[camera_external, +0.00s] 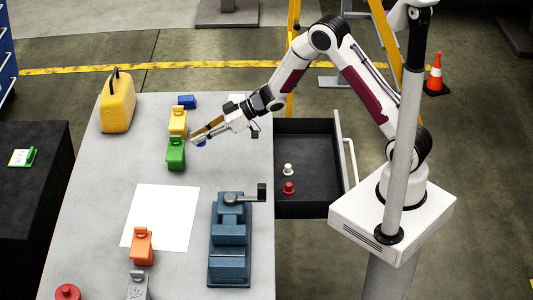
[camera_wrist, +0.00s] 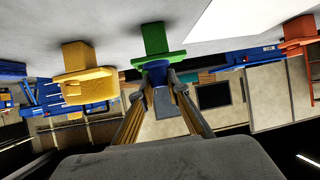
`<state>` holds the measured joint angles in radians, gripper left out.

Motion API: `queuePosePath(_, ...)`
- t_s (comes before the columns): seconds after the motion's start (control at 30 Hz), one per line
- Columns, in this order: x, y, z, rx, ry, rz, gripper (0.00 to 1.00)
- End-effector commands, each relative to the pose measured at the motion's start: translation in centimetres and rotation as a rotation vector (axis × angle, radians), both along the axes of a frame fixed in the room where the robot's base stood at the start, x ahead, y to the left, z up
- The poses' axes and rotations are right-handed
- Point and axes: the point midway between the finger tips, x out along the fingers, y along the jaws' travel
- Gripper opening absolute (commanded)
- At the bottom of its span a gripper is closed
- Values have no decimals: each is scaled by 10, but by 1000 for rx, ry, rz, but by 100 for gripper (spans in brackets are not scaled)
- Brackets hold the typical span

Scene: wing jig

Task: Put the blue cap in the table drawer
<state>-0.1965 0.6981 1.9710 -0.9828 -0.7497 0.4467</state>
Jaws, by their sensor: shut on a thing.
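My gripper (camera_external: 195,139) is shut on the blue cap (camera_external: 201,144), just right of the green block on the table. In the wrist view the blue cap (camera_wrist: 157,65) shows small between my fingertips (camera_wrist: 158,82), partly hidden by them. The table drawer (camera_external: 307,207) is pulled open on the table's right side. A white cap (camera_external: 288,169) and a red cap (camera_external: 289,188) stand in it, with bare floor around them.
Green (camera_external: 175,154), yellow (camera_external: 178,122) and blue (camera_external: 187,101) blocks stand left of my gripper. A blue vise (camera_external: 230,240) stands at the table's right edge, near the drawer. A white sheet (camera_external: 160,217), orange block (camera_external: 141,246) and yellow canister (camera_external: 117,103) are also on the table.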

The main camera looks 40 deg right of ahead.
Motion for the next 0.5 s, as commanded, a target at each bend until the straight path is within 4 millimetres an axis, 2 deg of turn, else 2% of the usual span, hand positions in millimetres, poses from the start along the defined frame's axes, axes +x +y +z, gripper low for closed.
queuePosePath(0.03,4,-19,-2,0,2,-41,4)
queuePosePath(0.23,14,-86,-10,0,1,-194,4)
queuePosePath(0.5,14,-178,-20,-1,3,-410,4)
